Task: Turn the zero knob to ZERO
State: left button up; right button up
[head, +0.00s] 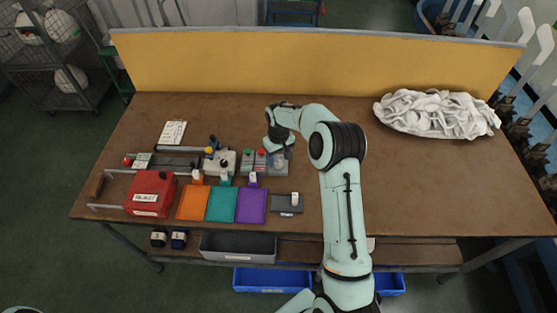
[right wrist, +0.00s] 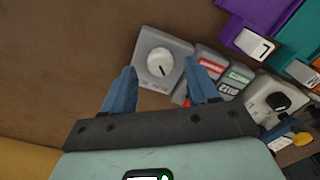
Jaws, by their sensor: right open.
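The zero knob (right wrist: 160,62) is a round white dial with a dark pointer mark, on a light grey square box (right wrist: 146,72) in the right wrist view. Small lettering on the box edge is too blurred to read. My right gripper (right wrist: 161,82) is open, its blue fingers apart on either side of the knob in the picture, with nothing between them. I cannot tell whether they touch it. My left gripper is not in view.
A grey device with a black knob (right wrist: 278,101) is further along. Orange, teal and purple mats (head: 252,207) lie in front.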

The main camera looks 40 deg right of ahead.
jog(key=shift+f, duration=0.9)
jog(key=shift+c, duration=0.3)
jog(key=c, duration=1)
